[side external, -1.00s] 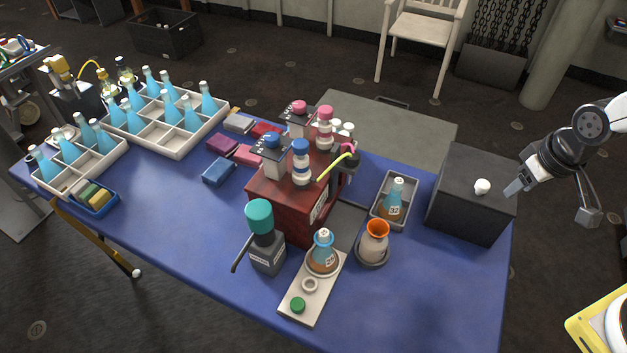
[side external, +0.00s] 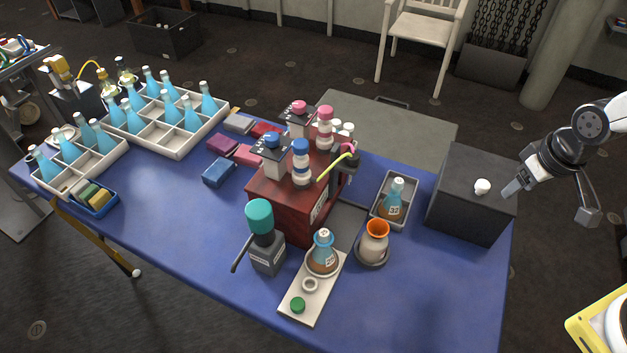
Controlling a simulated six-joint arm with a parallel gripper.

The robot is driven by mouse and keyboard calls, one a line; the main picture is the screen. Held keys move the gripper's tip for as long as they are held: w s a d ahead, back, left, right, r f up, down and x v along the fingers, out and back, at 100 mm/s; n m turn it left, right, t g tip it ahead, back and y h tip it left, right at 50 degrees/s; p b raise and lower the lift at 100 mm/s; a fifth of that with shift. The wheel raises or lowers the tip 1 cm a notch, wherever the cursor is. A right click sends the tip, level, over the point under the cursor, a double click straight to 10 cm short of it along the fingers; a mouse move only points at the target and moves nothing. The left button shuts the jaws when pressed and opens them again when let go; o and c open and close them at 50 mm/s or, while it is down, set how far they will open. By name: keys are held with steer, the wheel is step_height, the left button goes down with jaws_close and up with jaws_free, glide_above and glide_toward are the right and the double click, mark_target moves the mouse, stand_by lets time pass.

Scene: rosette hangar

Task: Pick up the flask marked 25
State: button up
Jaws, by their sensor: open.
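One small flask (side external: 393,203) with an orange-brown lower part and a number label stands in a grey tray right of the red-brown box. A second numbered flask (side external: 322,254), with a blue neck and brown lower part, stands on a pale plate at the table's front. Both labels are too small to read surely, so I cannot tell which is marked 25. My gripper (side external: 551,202) is at the right, fingers spread and empty. It is beside the dark box, well right of both flasks and apart from them.
A dark box (side external: 468,195) with a white knob stands between my gripper and the flasks. An orange-rimmed beaker (side external: 374,242) stands between both flasks. The red-brown box (side external: 293,200) carries bottles. A teal-topped grey device (side external: 264,240) is left of the plate. The front-right blue table (side external: 430,290) is clear.

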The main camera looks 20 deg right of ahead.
steer(key=n+g, duration=0.3)
steer(key=n, duration=1.7)
glide_above(323, 232)
steer(key=f, duration=1.2)
steer(key=shift+d, duration=0.4)
steer(key=shift+a+f, duration=0.15)
steer(key=shift+a, duration=0.2)
steer(key=shift+f, duration=0.15)
steer(key=shift+f, duration=1.15)
